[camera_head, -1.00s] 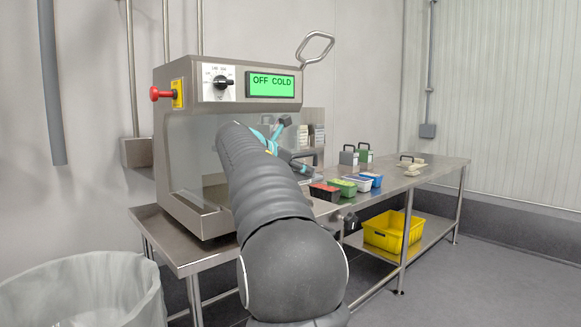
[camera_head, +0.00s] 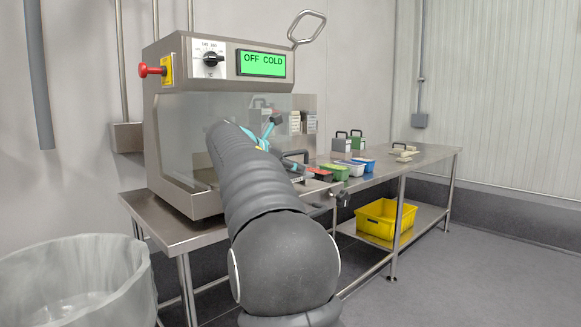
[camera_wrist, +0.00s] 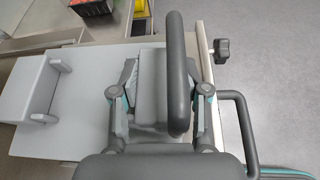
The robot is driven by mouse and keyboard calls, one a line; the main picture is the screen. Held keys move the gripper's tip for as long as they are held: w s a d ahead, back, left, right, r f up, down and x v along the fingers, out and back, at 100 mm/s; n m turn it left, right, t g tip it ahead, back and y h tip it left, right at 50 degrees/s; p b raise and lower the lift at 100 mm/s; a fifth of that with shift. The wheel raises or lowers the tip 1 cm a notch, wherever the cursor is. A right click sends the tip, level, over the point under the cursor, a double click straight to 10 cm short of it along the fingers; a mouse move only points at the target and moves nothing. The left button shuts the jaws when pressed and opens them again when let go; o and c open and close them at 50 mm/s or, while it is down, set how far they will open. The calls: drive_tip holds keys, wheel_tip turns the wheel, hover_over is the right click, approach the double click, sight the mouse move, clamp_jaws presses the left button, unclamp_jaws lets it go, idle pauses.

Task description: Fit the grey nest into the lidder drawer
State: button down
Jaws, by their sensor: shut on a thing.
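My gripper (camera_wrist: 158,96) is shut on a grey block, which I take to be the grey nest (camera_wrist: 151,88). A dark arched handle (camera_wrist: 176,60) rises over it, close to the wrist camera. The dark handle also shows in the head view (camera_head: 296,153), in front of the lidder (camera_head: 218,75). The lidder drawer appears to be the light grey plate (camera_wrist: 95,120) below my gripper, with a black pull handle (camera_wrist: 243,125) at its right edge. My fingers and the handle hide part of the nest's underside, so I cannot tell whether it touches the plate.
A grey raised part (camera_wrist: 28,88) lies left of my gripper. A black knob (camera_wrist: 222,50) sticks out beyond the plate's right edge. Small trays (camera_head: 350,168) and other handled blocks (camera_head: 350,142) stand on the table. A yellow crate (camera_head: 383,220) is below; a lined bin (camera_head: 75,285) is front left.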

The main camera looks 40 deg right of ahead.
drive_tip(key=shift+a+p, duration=0.1)
drive_tip(key=shift+p, duration=0.9)
drive_tip(key=shift+f+b, duration=0.65)
drive_tip(key=shift+f, duration=0.6)
idle(0.8)
drive_tip(key=shift+c, duration=2.4)
unclamp_jaws()
drive_tip(key=shift+f, duration=0.1)
drive_tip(key=shift+a, duration=0.1)
drive_tip(key=v, duration=1.2)
drive_tip(key=shift+w, duration=0.15)
